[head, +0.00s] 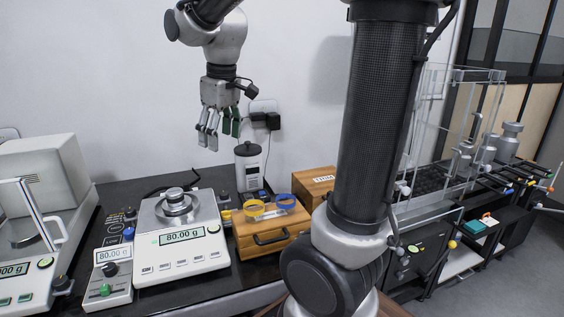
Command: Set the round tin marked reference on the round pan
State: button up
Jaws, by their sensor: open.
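A small round silver tin (175,195) sits on the round pan (177,213) of the white balance (180,263) at the left middle. Any marking on the tin is too small to read. The balance display (181,236) reads 80.00 g. My gripper (219,139) hangs in the air above and to the right of the balance, fingers pointing down. It is open and empty, clear of the tin and pan.
A wooden case (268,236) with yellow and blue rings on it stands right of the balance, with a black-lidded white canister (249,168) behind. A small display unit (107,276), also showing 80.00 g, and another balance (42,185) stand left. My column hides part of the right side.

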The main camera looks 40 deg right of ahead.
jog(key=s+d+f+m+t, duration=0.1)
jog(key=s+d+m, duration=0.1)
jog(key=s, duration=0.7)
jog(key=s+d+f+m+t, duration=0.1)
jog(key=s+d+m, duration=0.1)
jog(key=s, duration=0.7)
jog(key=shift+d+f+m, duration=0.3)
jog(key=shift+d+m, duration=0.1)
jog(key=shift+d, duration=0.25)
